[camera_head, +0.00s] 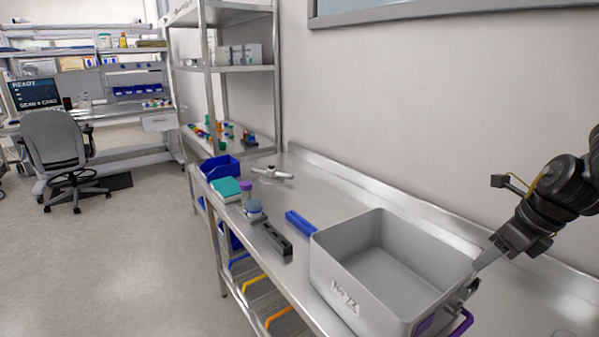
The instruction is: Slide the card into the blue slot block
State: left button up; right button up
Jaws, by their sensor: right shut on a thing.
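My right gripper (487,260) comes in from the right, with its tip at the right rim of the grey bin (340,268). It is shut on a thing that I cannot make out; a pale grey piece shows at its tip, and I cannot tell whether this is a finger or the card. I cannot pick out the card anywhere else. No block with a clear slot can be made out. A blue bar-shaped thing (300,223) lies on the steel bench just left of the bin. My left gripper is out of view.
The steel bench (335,190) has bare room behind the bin. Further left on it are a dark block (272,238), a teal box (226,188), a blue bin (219,168) and a purple-capped container (246,190). A purple handle (462,325) shows by the grey bin's near right corner.

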jog(key=shift+f+b, duration=0.35)
jog(key=shift+f, duration=1.05)
